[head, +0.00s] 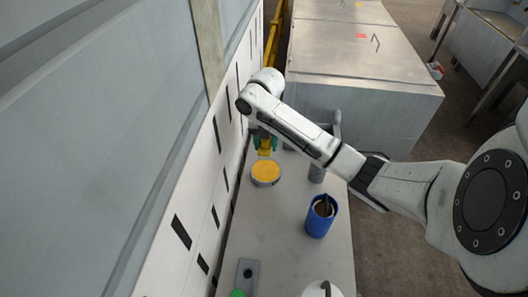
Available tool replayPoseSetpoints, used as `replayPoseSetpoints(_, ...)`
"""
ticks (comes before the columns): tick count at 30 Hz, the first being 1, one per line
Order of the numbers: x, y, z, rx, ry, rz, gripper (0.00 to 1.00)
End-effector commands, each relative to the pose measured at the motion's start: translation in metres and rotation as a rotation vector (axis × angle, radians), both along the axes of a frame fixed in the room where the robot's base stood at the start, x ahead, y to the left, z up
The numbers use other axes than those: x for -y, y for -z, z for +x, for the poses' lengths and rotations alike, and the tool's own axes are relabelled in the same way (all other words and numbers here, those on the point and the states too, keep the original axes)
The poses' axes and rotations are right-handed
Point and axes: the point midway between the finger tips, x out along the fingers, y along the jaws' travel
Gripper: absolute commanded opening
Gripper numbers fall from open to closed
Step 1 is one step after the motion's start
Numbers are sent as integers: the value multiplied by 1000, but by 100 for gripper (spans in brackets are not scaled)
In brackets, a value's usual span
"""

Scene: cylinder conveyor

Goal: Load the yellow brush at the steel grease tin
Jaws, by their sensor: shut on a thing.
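A round, low tin with a pale metal side (266,182) stands on the table, filled with orange-yellow grease. It appears to be the steel grease tin. My gripper (265,142) points down at the far edge of this tin and is mostly hidden under my wrist. It is shut on the yellow brush (265,151). The brush's lower end shows just over or behind the tin's far rim; I cannot tell whether it touches the grease.
A blue tin (319,226) with brown contents and a dark tool stands nearer on the table (285,225). A grey cylinder (316,175) is partly hidden under my arm. A grey box with a green button (246,274) lies near. A striped wall (187,215) borders the left.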

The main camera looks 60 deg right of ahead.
Motion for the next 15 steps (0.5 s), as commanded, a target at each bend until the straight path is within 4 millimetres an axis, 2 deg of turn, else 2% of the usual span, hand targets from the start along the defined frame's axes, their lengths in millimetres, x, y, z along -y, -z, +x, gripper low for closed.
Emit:
replayPoseSetpoints(1, 0, 10, 0, 0, 1, 0, 23)
replayPoseSetpoints(6, 1, 30, 0, 0, 1, 0, 23)
replayPoseSetpoints(15, 0, 42, 0, 0, 0, -1, 23)
